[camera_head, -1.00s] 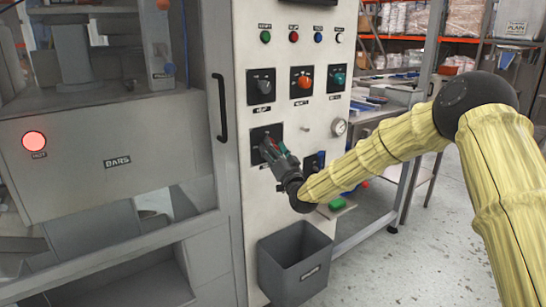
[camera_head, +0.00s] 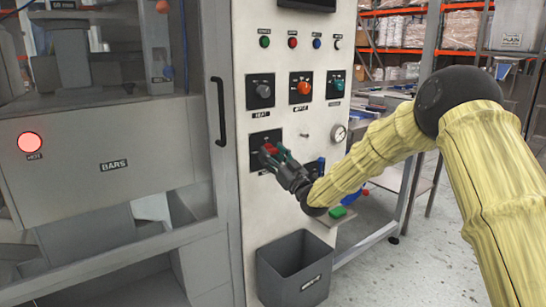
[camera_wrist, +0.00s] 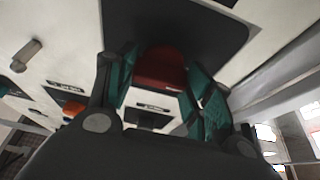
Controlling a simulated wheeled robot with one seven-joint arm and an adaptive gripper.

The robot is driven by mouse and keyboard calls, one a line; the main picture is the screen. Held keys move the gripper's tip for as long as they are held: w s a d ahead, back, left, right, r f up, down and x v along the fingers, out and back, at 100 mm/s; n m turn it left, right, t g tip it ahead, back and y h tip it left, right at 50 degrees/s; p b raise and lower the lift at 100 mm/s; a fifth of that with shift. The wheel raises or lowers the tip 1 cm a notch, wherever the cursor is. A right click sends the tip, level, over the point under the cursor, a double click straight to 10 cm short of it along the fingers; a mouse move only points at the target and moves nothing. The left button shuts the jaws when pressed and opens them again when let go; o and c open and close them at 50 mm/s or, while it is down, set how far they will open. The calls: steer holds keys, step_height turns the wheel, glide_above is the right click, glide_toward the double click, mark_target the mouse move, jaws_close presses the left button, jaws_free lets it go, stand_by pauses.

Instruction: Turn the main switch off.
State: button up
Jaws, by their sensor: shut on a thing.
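The main switch is a red knob (camera_head: 270,149) on a black square plate (camera_head: 257,138), low on the left of the white control panel. My gripper (camera_head: 274,157) is at the knob, coming from the lower right. In the wrist view the red knob (camera_wrist: 160,70) sits between my two green-padded fingers (camera_wrist: 158,88), which are shut on it. The plate's lettering is partly hidden by my gripper, and I cannot read the switch's position.
Above are a grey selector (camera_head: 264,91), an orange-red knob (camera_head: 303,88) and a teal selector (camera_head: 337,84). A gauge (camera_head: 338,133) is to the right. A grey bin (camera_head: 293,272) stands below. A door handle (camera_head: 220,111) is to the left.

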steer(key=shift+f, duration=0.1)
steer(key=o, duration=1)
steer(key=v, duration=1.2)
